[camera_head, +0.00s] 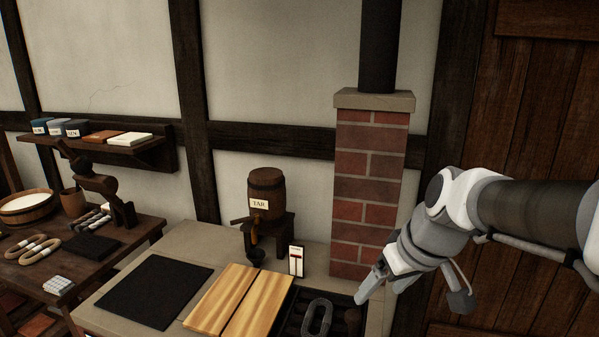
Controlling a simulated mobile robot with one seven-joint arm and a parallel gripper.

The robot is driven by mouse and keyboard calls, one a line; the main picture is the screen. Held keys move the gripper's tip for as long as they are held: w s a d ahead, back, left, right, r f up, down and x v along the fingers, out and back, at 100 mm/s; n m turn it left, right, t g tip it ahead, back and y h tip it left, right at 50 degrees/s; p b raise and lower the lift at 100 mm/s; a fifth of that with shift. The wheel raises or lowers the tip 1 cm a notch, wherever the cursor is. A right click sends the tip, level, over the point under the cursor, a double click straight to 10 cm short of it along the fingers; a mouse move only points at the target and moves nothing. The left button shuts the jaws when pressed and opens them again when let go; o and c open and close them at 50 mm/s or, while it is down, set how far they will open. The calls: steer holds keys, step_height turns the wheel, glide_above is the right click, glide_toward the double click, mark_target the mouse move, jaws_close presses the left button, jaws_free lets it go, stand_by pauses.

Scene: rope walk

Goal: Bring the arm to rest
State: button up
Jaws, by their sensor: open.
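My arm (530,215) reaches in from the right edge, its end pointing down and to the left. My gripper (369,290) is open and looks empty. Its fingertips are over the right end of the stone-topped counter, near a dark tray (290,322). A grey ring-shaped piece (307,318) lies in that tray, left of the fingertips. I cannot tell how high the fingers are above the tray.
A brick pillar (368,190) stands behind my gripper. A tar barrel (266,190), a small white-faced panel (296,261), wooden boards (240,302) and a black mat (150,291) occupy the counter. A cluttered table (135,236) is at left, a wooden door (545,120) at right.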

steer(key=s+r+m+t+h, duration=0.1)
steer(key=s+m+h, duration=0.1)
steer(key=s, duration=1)
steer(key=shift+s+a+r+m, duration=0.15)
steer(key=shift+s+a+m, duration=0.25)
steer(key=shift+m, duration=0.3)
